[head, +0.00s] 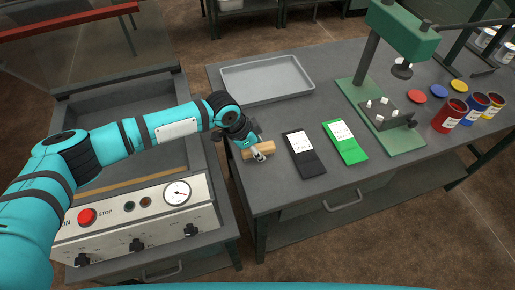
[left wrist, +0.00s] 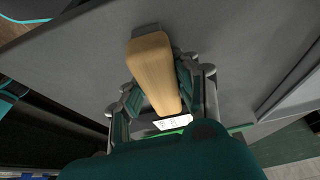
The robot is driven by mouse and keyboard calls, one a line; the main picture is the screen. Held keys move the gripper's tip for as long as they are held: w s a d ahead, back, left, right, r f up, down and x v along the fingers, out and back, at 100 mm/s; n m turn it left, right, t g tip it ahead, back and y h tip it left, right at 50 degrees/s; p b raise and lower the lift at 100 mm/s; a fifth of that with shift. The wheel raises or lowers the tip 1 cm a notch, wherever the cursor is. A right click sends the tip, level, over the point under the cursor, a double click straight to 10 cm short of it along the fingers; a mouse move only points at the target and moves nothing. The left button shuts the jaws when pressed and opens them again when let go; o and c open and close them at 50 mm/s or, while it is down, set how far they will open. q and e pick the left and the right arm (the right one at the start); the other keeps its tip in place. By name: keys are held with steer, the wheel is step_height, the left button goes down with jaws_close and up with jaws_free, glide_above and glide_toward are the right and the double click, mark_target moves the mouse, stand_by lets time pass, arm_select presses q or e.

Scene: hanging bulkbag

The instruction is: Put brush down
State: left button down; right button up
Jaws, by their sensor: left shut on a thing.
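The brush shows as a light wooden block (head: 262,148) at the left front part of the grey table (head: 290,195). My left gripper (head: 256,152) is shut on it, at or just above the tabletop; I cannot tell whether the brush touches the table. In the left wrist view the wooden block (left wrist: 154,72) lies lengthwise between the two green fingers of the left gripper (left wrist: 158,95). Any bristles are hidden. My right gripper is not in view.
A grey tray (head: 268,96) lies behind the gripper. A black labelled case (head: 306,163) and a green one (head: 350,152) lie to the right. Further right stand a green press (head: 402,38) and red paint can (head: 450,116). A control panel (head: 150,215) is at left.

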arm_select(q)
steer(key=c, duration=1)
jaws_free()
steer(key=shift+f, duration=0.15)
steer(key=shift+w+r+b, duration=0.1)
steer(key=shift+r+b, duration=0.3)
steer(key=shift+r, duration=0.1)
steer(key=b+v, duration=0.3)
steer(key=v, duration=1.4)
steer(key=shift+r, duration=0.25)
steer(key=shift+f, duration=0.1)
